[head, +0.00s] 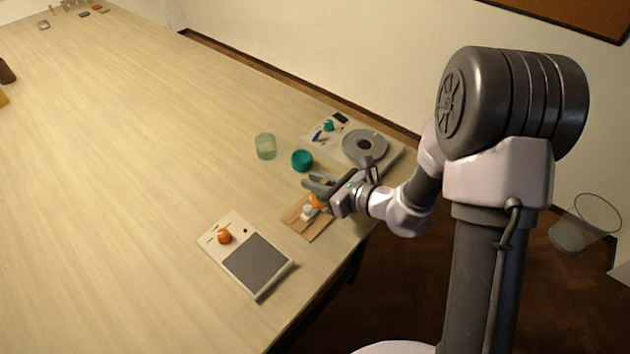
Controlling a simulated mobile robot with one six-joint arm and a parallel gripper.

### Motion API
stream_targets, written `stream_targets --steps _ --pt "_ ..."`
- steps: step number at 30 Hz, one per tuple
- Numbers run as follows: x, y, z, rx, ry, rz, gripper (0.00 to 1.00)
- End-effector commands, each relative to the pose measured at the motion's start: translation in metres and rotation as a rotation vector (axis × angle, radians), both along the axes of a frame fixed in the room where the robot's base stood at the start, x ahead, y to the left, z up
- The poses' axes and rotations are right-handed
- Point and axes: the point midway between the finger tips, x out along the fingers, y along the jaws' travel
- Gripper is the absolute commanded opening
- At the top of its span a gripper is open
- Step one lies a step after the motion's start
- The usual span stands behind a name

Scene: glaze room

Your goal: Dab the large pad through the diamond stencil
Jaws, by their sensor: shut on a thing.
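My gripper (318,187) is shut on an orange-handled piece (317,201) above a brown board (314,229) near the table's right edge. The fingers hide part of the held piece. I cannot tell whether it is the large pad or whether it touches the board. A small white piece (307,212) shows just below it. Another orange knob (224,236) stands on a white tray (261,293) with a dark grey panel (257,263), to the lower left. I cannot make out a diamond-shaped opening in this view.
A teal round pot (302,160) and a pale green glass (265,146) stand behind my gripper. A white tray (396,158) holds a grey disc (364,145), a teal knob (328,126) and small tools.

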Motion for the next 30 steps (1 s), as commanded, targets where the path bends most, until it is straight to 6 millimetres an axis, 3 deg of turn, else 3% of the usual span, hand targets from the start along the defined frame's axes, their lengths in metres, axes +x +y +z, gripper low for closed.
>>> stream_targets --steps 12,24,30 --pt "0.000 0.000 0.003 0.000 0.000 0.000 0.00" --pt "0.000 0.000 0.051 0.000 -0.001 0.000 0.00" --pt "0.000 0.000 0.050 0.001 0.001 0.000 0.00"
